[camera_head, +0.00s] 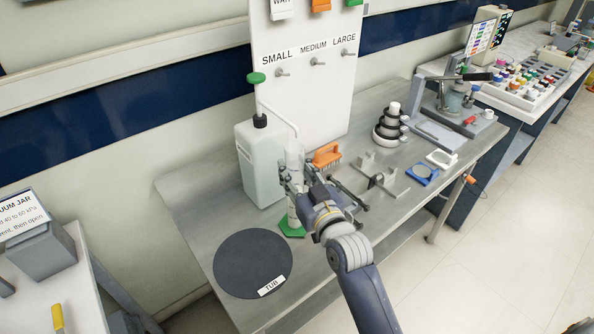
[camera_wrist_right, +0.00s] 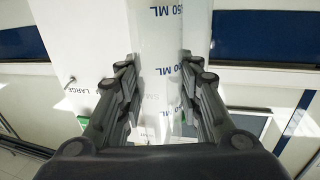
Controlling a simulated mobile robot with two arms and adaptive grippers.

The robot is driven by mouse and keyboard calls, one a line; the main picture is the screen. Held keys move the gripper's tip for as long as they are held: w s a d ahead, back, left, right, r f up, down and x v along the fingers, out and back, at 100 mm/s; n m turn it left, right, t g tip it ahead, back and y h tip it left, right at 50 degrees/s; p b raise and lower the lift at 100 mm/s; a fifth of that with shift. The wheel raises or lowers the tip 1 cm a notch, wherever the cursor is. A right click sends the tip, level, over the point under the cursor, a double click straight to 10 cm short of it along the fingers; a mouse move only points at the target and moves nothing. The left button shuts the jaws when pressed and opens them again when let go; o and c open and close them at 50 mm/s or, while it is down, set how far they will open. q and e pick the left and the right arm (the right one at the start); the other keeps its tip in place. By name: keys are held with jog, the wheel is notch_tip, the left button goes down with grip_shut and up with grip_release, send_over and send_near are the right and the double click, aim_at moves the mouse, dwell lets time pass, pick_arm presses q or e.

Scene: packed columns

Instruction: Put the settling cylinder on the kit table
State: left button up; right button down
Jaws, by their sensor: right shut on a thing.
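The settling cylinder (camera_head: 293,158) is a clear tall tube with a green foot (camera_head: 292,229); it stands about upright. Blue "ML" markings show on the cylinder in the right wrist view (camera_wrist_right: 162,35). My right gripper (camera_head: 293,183) is shut on the tube, with one finger on each side in the right wrist view (camera_wrist_right: 159,75). I cannot tell if the foot touches the tabletop. No label shows which table is the kit table. My left gripper is not in view.
A white bottle (camera_head: 260,165) stands close left of the cylinder. An orange rack (camera_head: 326,154), metal stand (camera_head: 372,178), stacked dark rings (camera_head: 388,128) and blue item (camera_head: 422,172) are to the right. A hook board (camera_head: 305,85) rises behind. The front-middle tabletop is clear.

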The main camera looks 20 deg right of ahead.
jog(key=shift+d, duration=0.1)
jog(key=c, duration=1.6)
grip_release()
jog(key=shift+d+f, duration=0.2)
jog(key=o, duration=0.5)
jog(key=shift+a+r, duration=0.1)
jog(key=shift+a, duration=0.05)
jog(key=shift+s+r, duration=0.1)
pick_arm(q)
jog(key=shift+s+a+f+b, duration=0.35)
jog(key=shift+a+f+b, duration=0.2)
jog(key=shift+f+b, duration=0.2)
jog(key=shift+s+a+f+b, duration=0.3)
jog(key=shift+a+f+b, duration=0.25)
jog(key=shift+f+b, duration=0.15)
pick_arm(e)
jog(key=shift+s+d, duration=0.25)
jog(key=shift+s, duration=1.7)
jog(key=shift+s+d, duration=0.25)
jog(key=shift+s, duration=1.7)
jog(key=shift+s+d, duration=0.25)
jog(key=shift+s, duration=1.7)
